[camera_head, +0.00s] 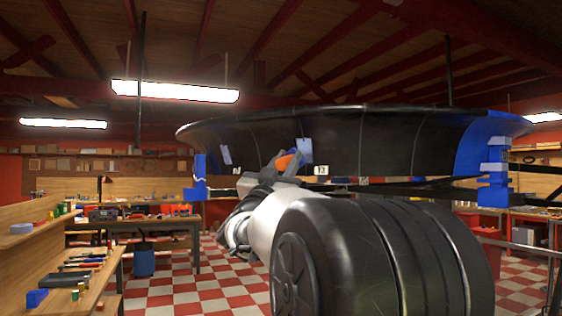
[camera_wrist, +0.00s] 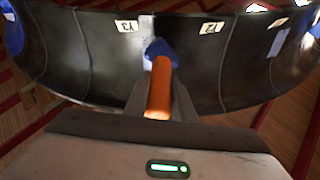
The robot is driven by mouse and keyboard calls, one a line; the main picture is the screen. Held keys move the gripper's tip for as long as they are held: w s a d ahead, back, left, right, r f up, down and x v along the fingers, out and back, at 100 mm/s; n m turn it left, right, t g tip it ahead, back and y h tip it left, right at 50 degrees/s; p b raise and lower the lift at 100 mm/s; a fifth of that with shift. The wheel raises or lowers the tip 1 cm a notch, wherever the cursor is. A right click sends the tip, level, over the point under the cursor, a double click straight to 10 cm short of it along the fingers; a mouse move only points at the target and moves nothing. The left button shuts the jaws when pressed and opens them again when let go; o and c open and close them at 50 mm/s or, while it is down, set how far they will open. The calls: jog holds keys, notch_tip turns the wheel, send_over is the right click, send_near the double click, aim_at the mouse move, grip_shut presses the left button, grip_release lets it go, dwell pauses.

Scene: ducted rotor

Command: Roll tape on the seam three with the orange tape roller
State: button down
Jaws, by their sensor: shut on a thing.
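My gripper (camera_head: 278,168) is shut on the orange tape roller (camera_head: 288,160), in front of the black duct ring (camera_head: 385,140). In the wrist view the fingers (camera_wrist: 158,92) clasp the roller's orange handle (camera_wrist: 158,100), and its blue head (camera_wrist: 160,49) points at the duct wall. The head lies over or just before a pale strip (camera_wrist: 146,27) along a seam; contact cannot be told. White number labels, seemingly 13 (camera_wrist: 127,26) and 12 (camera_wrist: 211,27), flank this strip. In the head view a pale blue patch (camera_head: 305,150) is on the wall beside the roller.
Blue supports stand at the duct's left (camera_head: 196,180) and right (camera_head: 494,180). Another pale patch (camera_head: 226,155) is on the wall further left. A wooden bench (camera_head: 50,262) with tools is at left, and a blue bin (camera_head: 144,260) stands on the checkered floor. My arm hides much of the middle.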

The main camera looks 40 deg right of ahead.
jog(key=shift+w+d, duration=0.15)
jog(key=shift+d, duration=0.1)
jog(key=shift+s+d+b, duration=0.25)
jog(key=shift+s+b, duration=0.2)
jog(key=shift+s, duration=0.1)
jog(key=shift+s+d+b, duration=0.35)
jog(key=shift+s+d, duration=0.05)
jog(key=shift+s, duration=0.2)
jog(key=shift+s+d+b, duration=0.3)
jog(key=shift+s+d, duration=0.05)
jog(key=shift+s, duration=0.25)
jog(key=shift+w, duration=0.1)
